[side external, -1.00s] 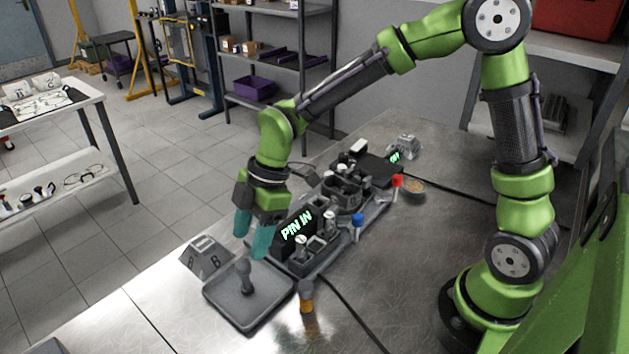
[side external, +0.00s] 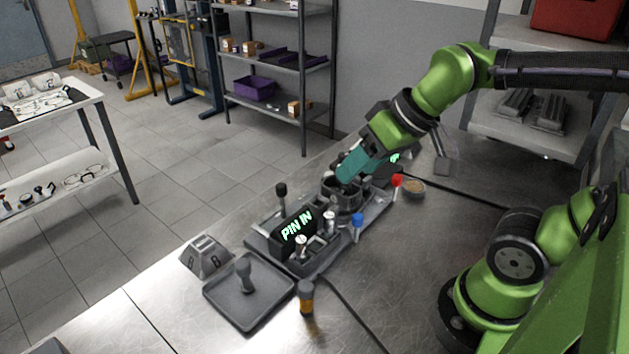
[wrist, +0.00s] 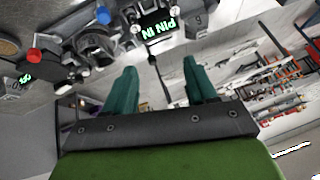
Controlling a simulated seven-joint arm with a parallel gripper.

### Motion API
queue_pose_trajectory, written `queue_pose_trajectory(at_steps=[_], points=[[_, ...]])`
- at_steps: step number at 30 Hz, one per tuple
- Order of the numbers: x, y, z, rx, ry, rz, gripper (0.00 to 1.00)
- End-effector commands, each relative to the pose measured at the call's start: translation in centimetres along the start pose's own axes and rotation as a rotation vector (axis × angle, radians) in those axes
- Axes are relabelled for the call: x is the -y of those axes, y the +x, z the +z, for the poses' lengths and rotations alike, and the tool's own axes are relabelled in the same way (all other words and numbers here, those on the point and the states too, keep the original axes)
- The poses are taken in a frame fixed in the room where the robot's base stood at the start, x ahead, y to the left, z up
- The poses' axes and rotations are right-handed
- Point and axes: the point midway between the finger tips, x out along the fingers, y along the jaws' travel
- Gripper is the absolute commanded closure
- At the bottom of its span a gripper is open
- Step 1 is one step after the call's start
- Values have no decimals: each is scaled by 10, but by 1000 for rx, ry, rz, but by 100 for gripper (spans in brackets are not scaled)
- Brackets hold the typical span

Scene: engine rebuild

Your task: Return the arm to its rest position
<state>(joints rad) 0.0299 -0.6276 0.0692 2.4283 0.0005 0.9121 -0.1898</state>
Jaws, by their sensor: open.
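My gripper (side external: 356,165) has teal fingers and points down-left over the far half of the grey fixture (side external: 318,268) in the side external view. In the wrist view my gripper (wrist: 160,68) shows two spread fingers with nothing between them. The fixture's small display (side external: 297,230) glows green with "PIN IN"; it also shows in the wrist view (wrist: 160,25). Behind the fingers is a second green-lit display (side external: 395,158), partly hidden. Whether the fingers touch the round part below them cannot be told.
A grey tray (side external: 215,303) with a knobbed part (side external: 244,275) lies at the front left, beside a lettered block (side external: 206,258). An amber-bodied bottle (side external: 306,297), blue knob (side external: 358,220), red knob (side external: 397,181) and small bowl (side external: 413,189) stand nearby. The front-right steel table (side external: 400,255) is mostly clear.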

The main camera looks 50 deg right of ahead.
Motion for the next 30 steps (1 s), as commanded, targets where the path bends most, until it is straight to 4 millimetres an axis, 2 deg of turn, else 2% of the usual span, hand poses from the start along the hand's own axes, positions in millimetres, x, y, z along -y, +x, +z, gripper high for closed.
queue_pose_trajectory(at_steps=[3, 6, 16, 21, 24, 26, 30], points=[[-8, -11, 10, -47, 150, -24, 44], [-10, -13, 13, -59, 210, -34, 44], [-11, -14, 13, -60, 221, -35, 44], [-11, -6, 14, -26, 223, -28, 19], [-8, 3, 5, 48, 274, -21, 4], [-4, 9, 1, 131, 390, -11, 0], [10, 19, -9, 364, 828, 70, 0]])
